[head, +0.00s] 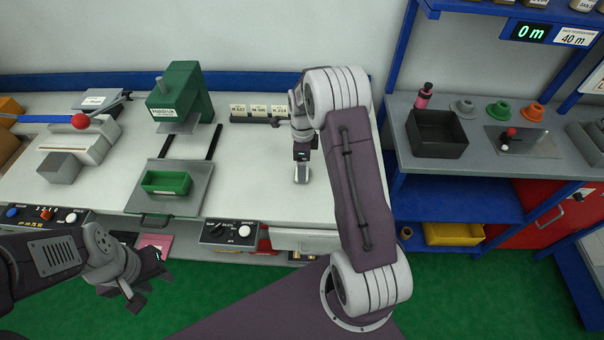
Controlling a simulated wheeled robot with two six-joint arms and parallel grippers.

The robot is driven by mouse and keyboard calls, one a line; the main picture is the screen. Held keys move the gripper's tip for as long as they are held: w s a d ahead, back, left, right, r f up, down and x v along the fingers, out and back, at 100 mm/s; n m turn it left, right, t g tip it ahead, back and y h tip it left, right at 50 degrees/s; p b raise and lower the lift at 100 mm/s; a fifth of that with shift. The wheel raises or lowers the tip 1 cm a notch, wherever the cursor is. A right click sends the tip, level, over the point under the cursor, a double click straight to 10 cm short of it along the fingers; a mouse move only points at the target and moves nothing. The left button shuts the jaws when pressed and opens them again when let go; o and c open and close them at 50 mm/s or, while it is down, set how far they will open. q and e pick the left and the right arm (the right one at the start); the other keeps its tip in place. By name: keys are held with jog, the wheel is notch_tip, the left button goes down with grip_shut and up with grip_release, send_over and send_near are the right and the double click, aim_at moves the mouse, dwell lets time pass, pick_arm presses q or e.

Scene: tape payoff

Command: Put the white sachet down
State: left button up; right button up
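My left gripper (152,283) is at the lower left, in front of the bench edge and below its top. Its dark fingers look spread, and nothing shows between them. My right gripper (301,176) points down over the white bench top (255,185), right of the green tray. I cannot make out the white sachet for certain anywhere else.
A green press (182,92) stands behind a green tray (166,182) on a grey plate. A grey lever device (80,145) with a red knob is at left. A black bin (436,134) stands on the right shelf. The bench between tray and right gripper is clear.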

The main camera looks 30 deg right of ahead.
jog(key=f, duration=0.3)
jog(key=shift+w+a, duration=0.1)
jog(key=shift+a, duration=0.1)
jog(key=shift+d+f, duration=0.15)
jog(key=shift+f, duration=0.25)
jog(key=shift+r, duration=0.1)
jog(key=c, duration=1.6)
jog(key=shift+r, duration=0.55)
notch_tip(320, 180, up, 3)
jog(key=shift+w+f, duration=0.1)
jog(key=s+r, duration=0.2)
jog(key=s, duration=0.2)
jog(key=s+d+r+b, duration=0.1)
jog(key=s+r, duration=0.1)
jog(key=s, duration=0.1)
jog(key=s+d+r, duration=0.1)
jog(key=s+r, duration=0.2)
jog(key=s, duration=0.1)
jog(key=shift+s, duration=0.35)
